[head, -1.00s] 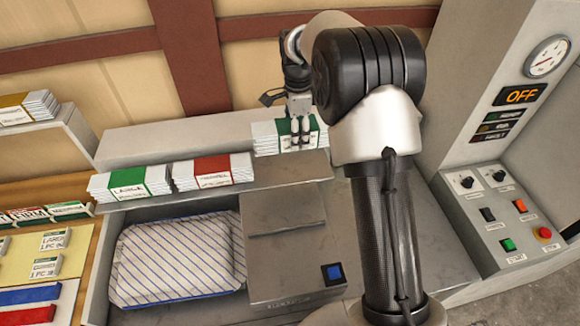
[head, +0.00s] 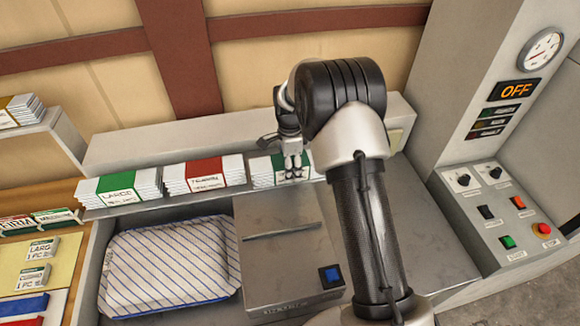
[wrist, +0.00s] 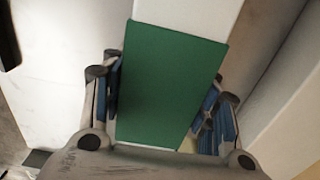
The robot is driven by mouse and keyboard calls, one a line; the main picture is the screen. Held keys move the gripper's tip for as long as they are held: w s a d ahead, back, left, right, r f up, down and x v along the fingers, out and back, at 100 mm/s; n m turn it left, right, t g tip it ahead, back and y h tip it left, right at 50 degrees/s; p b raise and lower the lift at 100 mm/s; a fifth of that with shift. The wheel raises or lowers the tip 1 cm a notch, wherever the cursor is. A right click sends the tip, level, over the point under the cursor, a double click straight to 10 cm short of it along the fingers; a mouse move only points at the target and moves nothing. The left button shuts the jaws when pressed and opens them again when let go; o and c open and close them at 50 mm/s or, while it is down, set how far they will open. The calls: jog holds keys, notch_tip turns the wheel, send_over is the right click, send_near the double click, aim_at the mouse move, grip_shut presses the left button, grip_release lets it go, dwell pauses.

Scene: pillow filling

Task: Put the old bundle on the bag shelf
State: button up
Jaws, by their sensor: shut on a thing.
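The bundle in my grasp is a white stack with a green band (head: 262,172). It is over the right part of the bag shelf (head: 95,213), just right of the red-banded bundle (head: 204,175) and about level with it. I cannot tell if its underside touches the shelf. My gripper (head: 293,174) points down and is shut on it. In the wrist view the green band (wrist: 170,85) lies between my two blue-padded fingers. Another green-banded bundle (head: 120,189), marked large, sits at the left of the shelf.
A striped pillow bag (head: 170,262) lies in the bay below the shelf. A grey metal box with a blue button (head: 331,275) stands beside it. The wall is close behind.

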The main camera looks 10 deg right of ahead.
jog(key=shift+r, duration=0.1)
jog(key=o, duration=1.4)
